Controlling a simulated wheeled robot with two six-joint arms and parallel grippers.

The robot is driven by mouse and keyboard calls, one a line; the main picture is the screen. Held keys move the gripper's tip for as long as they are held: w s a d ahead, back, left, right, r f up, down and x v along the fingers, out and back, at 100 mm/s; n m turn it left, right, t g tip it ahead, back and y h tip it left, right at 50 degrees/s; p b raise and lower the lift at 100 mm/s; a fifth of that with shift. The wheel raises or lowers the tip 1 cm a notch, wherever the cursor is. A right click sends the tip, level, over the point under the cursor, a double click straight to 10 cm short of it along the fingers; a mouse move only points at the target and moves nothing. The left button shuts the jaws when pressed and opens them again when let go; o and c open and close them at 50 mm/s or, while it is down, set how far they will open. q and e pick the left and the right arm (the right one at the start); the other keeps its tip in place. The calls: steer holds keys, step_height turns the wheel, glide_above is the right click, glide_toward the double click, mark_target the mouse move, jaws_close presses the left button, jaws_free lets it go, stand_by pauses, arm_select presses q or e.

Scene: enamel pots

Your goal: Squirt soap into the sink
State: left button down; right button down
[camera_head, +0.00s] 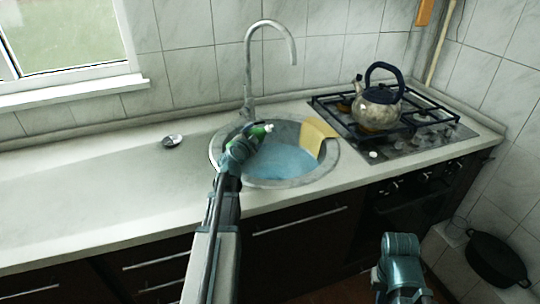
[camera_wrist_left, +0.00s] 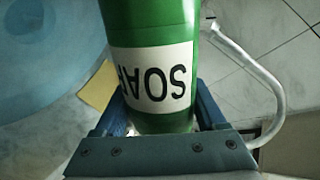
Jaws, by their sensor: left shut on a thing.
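My left gripper (camera_head: 240,148) is over the left part of the round sink (camera_head: 224,168), shut on a green soap bottle (camera_head: 259,130). The bottle is tilted, its light tip pointing right over the basin. In the left wrist view the bottle (camera_wrist_left: 152,30) fills the space between my left gripper's fingers (camera_wrist_left: 160,122), and its white SOAP label is upside down. The sink's blue basin floor shows at the wrist view's left. My right gripper is not clearly visible; only part of my right arm shows at the bottom right of the head view.
A curved faucet (camera_head: 248,70) rises behind the sink. A yellow cloth (camera_head: 318,136) hangs over the sink's right rim. A kettle (camera_head: 378,108) stands on the gas stove at right. A small metal item (camera_head: 172,141) lies on the left counter, which is otherwise clear.

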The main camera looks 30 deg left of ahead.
arm_select(q)
steer(key=shift+s+a+r+m+y+p, duration=0.25)
steer(key=shift+a+r+m+p, duration=0.25)
steer(key=shift+m+p, duration=0.25)
stand_by(2.5)
steer(key=shift+s+a+f+m+g+y, duration=0.2)
steer(key=shift+a+m+g+y, duration=0.3)
steer(key=shift+m, duration=0.55)
stand_by(3.7)
